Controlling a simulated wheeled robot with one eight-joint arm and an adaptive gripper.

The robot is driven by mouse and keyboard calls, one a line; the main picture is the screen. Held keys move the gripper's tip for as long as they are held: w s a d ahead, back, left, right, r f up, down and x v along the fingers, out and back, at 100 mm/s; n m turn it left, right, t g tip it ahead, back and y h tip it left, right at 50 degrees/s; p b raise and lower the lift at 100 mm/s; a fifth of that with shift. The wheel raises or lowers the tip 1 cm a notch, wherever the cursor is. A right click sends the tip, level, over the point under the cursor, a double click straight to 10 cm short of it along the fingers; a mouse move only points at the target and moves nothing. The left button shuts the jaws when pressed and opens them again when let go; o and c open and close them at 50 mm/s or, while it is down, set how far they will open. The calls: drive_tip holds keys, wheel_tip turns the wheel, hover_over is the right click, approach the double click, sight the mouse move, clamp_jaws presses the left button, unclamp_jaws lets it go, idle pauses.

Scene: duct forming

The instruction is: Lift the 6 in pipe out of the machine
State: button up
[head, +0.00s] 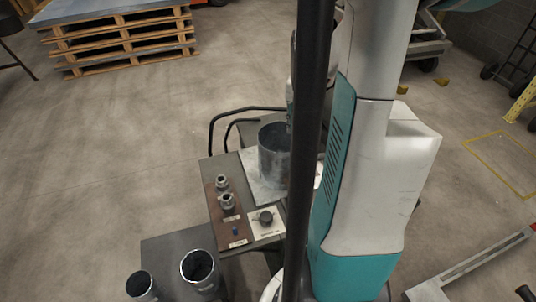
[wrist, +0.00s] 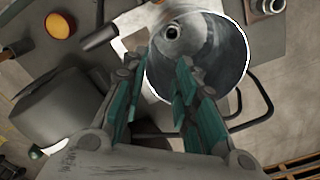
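The 6 in pipe (head: 273,158), a wide grey metal cylinder, stands upright on the machine's light plate (head: 252,178) in the head view. In the wrist view I look down into its open top (wrist: 222,45), where a round spindle end shows inside. My gripper (wrist: 157,72) has its two teal-padded fingers spread apart at the near edge of the pipe. The right finger overlaps the rim in the picture; I cannot tell if it touches. In the head view the dark column and my arm hide most of the gripper.
Two smaller pipes (head: 200,268) (head: 141,286) stand at the front left. Pallets (head: 122,40) sit at the back left; the floor between is clear.

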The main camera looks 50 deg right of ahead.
sight(300, 156)
drive_tip(key=shift+s+d+f+m, duration=0.3)
drive_tip(key=shift+s+d+f, duration=0.2)
drive_tip(key=shift+d+f, duration=0.25)
drive_tip(key=shift+a+f+b, duration=0.2)
drive_tip(key=shift+f+b, duration=2.6)
drive_tip(key=shift+f, duration=3.85)
drive_tip(key=shift+r, duration=0.1)
drive_tip(key=shift+c, duration=0.4)
